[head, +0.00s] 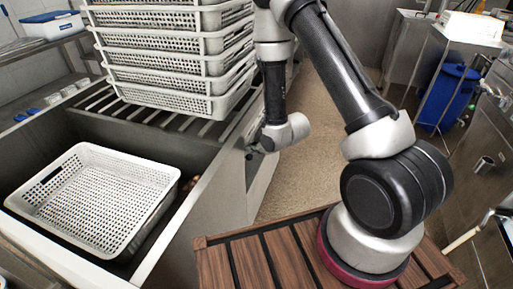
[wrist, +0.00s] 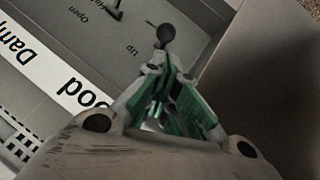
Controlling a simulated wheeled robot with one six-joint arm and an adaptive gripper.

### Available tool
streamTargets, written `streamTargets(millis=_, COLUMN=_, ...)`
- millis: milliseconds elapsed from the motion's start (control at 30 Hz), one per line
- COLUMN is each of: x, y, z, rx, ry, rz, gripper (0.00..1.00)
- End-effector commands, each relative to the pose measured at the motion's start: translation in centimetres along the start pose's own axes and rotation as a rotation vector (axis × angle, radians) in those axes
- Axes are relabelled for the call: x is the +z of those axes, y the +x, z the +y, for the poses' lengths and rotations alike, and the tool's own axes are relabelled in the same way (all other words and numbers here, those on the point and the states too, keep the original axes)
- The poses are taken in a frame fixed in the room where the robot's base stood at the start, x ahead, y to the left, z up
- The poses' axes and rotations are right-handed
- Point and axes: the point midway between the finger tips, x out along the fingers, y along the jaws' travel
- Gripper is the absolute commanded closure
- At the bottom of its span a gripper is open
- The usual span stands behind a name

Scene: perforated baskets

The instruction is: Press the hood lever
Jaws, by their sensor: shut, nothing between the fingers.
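A lever with a dark round knob (wrist: 165,33) stands out from a grey panel (wrist: 135,50) in the wrist view. My gripper (wrist: 168,76), with green finger pads, is shut and empty. Its tips point toward the knob, just below it in the picture; I cannot tell whether they touch it. A second lever (wrist: 115,8) is partly cut off at the top edge. In the head view the fingers and knob are not clearly distinguishable.
A white perforated basket (head: 82,205) sits in the sink basin at left. A stack of several such baskets (head: 170,45) stands on a slatted rack behind it. A blue bin (head: 447,97) stands at the right back. Brown floor (head: 335,125) is clear in the middle.

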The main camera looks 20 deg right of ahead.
Motion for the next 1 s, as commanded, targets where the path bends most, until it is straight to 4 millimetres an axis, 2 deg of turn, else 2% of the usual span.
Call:
streamTargets(millis=100, x=0.1, y=2.3, z=-0.1, rx=-0.001, ry=0.0, rz=-0.001, gripper=1.0)
streamTargets(millis=333, x=0.0, y=5.0, z=0.0, rx=0.0, ry=0.001, rz=0.0, gripper=1.0)
streamTargets(millis=800, x=0.0, y=5.6, z=0.0, rx=0.001, ry=0.002, rz=0.001, gripper=1.0)
streamTargets(millis=1000, x=0.1, y=6.4, z=0.8, rx=0.011, ry=0.011, rz=0.031, gripper=1.0)
